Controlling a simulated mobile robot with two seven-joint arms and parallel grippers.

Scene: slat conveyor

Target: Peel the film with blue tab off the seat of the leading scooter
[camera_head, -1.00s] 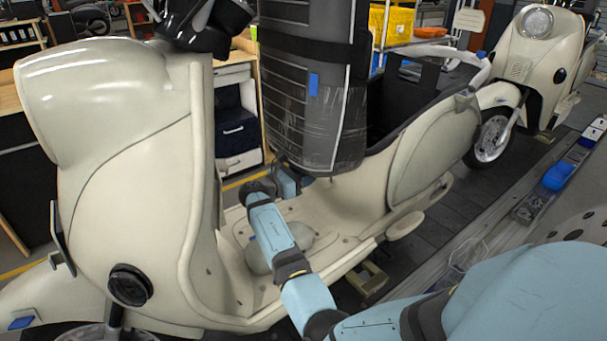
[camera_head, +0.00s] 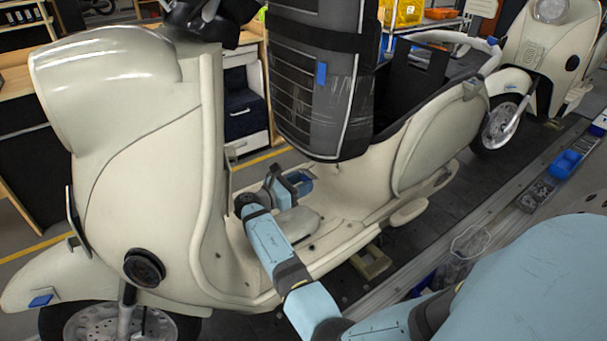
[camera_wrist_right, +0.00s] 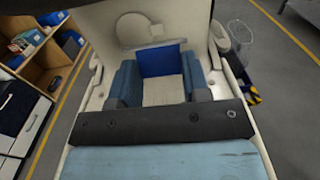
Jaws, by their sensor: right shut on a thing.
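The leading scooter (camera_head: 130,190) is cream and fills the left and middle of the head view. Its dark seat (camera_head: 300,125) stands upright, with a pale-edged, shiny, creased covering that looks like film (camera_head: 345,95). A small blue tab (camera_head: 320,73) shows on the seat's face. My right gripper (camera_head: 298,183) is below the seat, over the scooter's floor. It is shut on a blue piece, which shows between its fingers in the right wrist view (camera_wrist_right: 161,60). I cannot tell what this piece is. My left gripper is not in view.
Another cream scooter (camera_head: 535,60) stands behind at the right. A conveyor-side rail (camera_head: 490,225) carries a blue bin (camera_head: 565,163) and a clear container (camera_head: 468,243). A grey rounded shape (camera_head: 297,222) lies on the scooter floor by my arm. Wooden shelving (camera_head: 20,130) stands at the left.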

